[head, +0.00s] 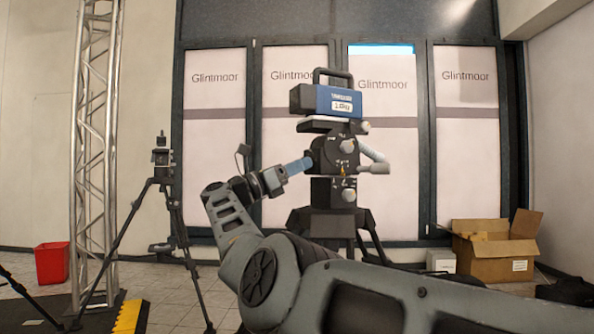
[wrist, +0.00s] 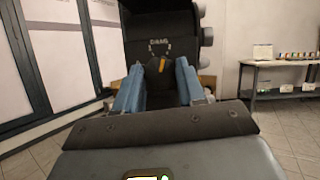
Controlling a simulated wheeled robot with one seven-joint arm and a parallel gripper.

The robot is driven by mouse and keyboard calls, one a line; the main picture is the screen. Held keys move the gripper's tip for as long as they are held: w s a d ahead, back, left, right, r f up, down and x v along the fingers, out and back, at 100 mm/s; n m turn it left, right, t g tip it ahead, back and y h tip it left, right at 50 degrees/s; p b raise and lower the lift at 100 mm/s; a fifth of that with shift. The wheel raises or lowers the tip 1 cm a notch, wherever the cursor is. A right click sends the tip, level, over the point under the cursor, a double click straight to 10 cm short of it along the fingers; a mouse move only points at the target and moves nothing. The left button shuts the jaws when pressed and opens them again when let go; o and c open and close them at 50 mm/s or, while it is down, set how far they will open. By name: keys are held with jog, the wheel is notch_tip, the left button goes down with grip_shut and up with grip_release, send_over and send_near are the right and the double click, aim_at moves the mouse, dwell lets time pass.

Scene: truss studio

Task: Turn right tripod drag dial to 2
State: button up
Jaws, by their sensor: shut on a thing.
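The right tripod head (head: 333,155) is black and carries a blue camera (head: 338,100). In the wrist view its dark face has a white label and an arc of small marks above the drag dial (wrist: 158,74). The dial is dark, with an orange pointer tilted slightly right of straight up; the numbers are too small to read. My gripper (wrist: 159,70) has its two blue fingers on either side of the dial, shut on it. In the head view my gripper (head: 305,163) reaches the head's left side, and the gripped dial is hidden there.
Pale knobs (head: 348,195) and a pan handle (head: 373,168) stick out from the head. A second tripod (head: 162,180) stands left, near a truss (head: 95,150) and red bin (head: 52,263). An open cardboard box (head: 497,250) is at right. A table (wrist: 280,92) stands beyond.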

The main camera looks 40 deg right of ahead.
jog(key=shift+m+g, duration=0.4)
jog(key=shift+m, duration=0.4)
jog(key=o, duration=1.1)
jog(key=shift+c, duration=0.2)
jog(key=shift+f, duration=0.1)
